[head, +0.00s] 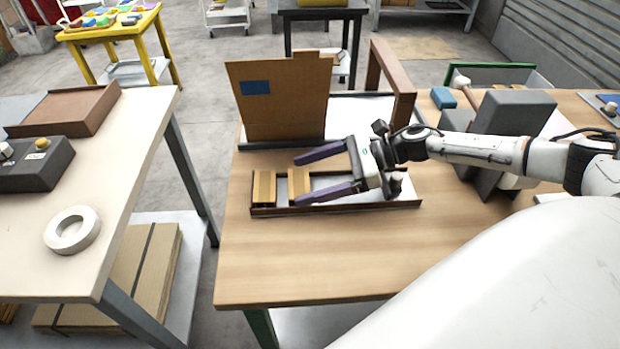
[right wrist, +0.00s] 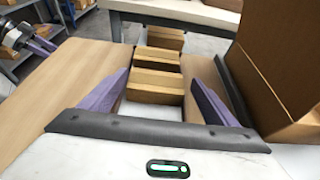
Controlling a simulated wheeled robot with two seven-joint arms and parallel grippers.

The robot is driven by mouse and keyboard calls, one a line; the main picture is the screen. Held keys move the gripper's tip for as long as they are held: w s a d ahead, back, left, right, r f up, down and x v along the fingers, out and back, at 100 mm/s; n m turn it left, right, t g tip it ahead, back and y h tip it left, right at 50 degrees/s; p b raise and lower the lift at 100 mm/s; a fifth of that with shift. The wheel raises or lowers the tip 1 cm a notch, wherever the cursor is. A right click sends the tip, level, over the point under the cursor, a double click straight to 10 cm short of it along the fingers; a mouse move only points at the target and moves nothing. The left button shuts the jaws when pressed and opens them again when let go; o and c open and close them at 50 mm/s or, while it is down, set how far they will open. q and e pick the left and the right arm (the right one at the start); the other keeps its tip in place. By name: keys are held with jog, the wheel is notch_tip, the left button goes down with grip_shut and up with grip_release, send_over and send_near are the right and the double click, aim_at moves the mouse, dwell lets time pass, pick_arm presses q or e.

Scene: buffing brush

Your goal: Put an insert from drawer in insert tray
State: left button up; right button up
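A long, shallow, dark-rimmed tray (head: 350,206) lies on the right-hand wooden table and holds small tan cardboard inserts. One insert (head: 263,188) stands at its left end, and another insert (head: 299,184) is a little to its right. My right gripper (head: 299,179) is open, its purple fingers pointing left over the tray, one on each side of the second insert. In the right wrist view, an insert (right wrist: 155,90) lies between the spread fingers, with more inserts beyond it. A purple-and-dark gripper part (right wrist: 35,40), apparently my left gripper, shows at upper left; its finger state is unclear.
A tall cardboard box (head: 282,105) with a blue label stands right behind the tray. A grey block (head: 515,115) and a green-rimmed bin (head: 490,68) are at the right. The table front is clear. A white tape roll (head: 72,230) lies on the left table, across a gap.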

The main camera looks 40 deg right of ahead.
jog(key=shift+s+a+f, duration=0.4)
jog(key=shift+s+f, duration=0.15)
jog(key=shift+f, duration=0.2)
jog(key=shift+r, duration=0.1)
jog(key=shift+r+p, duration=0.25)
jog(key=shift+p, duration=0.15)
jog(key=shift+r+p, duration=0.5)
jog(key=shift+p, duration=0.1)
jog(key=shift+s+d+f+g+b, duration=0.25)
jog(key=shift+d+g+b, duration=0.05)
jog(key=shift+d+b, duration=0.25)
jog(key=v, duration=0.3)
jog(key=b+v, duration=0.1)
jog(key=v, duration=0.1)
jog(key=shift+s+d+r, duration=0.1)
jog(key=shift+d+r, duration=0.2)
jog(key=shift+r, duration=0.1)
jog(key=shift+s+d+r, duration=0.1)
jog(key=shift+d+r, duration=0.2)
